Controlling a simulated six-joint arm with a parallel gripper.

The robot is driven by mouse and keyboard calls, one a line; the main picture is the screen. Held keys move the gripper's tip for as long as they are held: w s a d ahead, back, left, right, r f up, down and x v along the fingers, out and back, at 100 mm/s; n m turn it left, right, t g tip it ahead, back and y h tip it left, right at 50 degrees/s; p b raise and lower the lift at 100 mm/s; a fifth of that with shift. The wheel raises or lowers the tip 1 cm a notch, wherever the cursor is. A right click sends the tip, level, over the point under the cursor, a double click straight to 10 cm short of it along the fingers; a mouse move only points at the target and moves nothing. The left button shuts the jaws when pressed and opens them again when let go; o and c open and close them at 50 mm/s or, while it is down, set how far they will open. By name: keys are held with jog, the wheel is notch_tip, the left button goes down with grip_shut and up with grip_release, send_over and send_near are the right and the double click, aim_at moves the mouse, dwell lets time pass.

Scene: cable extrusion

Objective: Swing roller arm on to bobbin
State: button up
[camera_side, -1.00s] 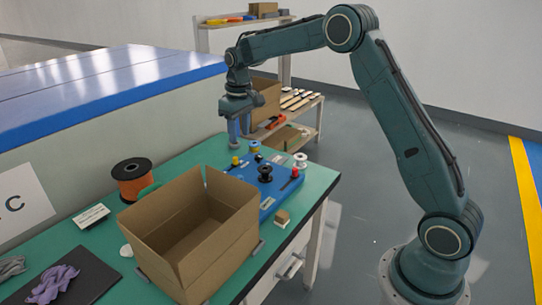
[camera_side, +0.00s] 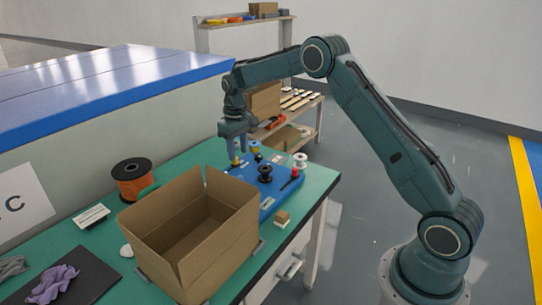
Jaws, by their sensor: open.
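A blue fixture plate (camera_side: 278,193) lies on the green table, partly hidden by an open cardboard box. On it stand a black bobbin or spool (camera_side: 265,172), a black knob (camera_side: 256,146), a yellow piece (camera_side: 236,161) and a red-tipped part (camera_side: 294,173) at the right. I cannot tell which part is the roller arm. My gripper (camera_side: 239,151) is open and points down at the plate's far left end. Its fingertips are close to the yellow piece; whether they touch it I cannot tell.
The tall cardboard box (camera_side: 196,228) stands just in front of the plate. An orange cable reel (camera_side: 132,178) is at the left, with a white spool (camera_side: 300,160) at the far right. A small brown block (camera_side: 283,216) sits near the table's front edge.

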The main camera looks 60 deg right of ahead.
aim_at(240, 176)
notch_tip(240, 176, down, 12)
jog(key=shift+r, duration=0.2)
dwell(0.4)
jog(key=shift+c, duration=0.4)
grip_shut()
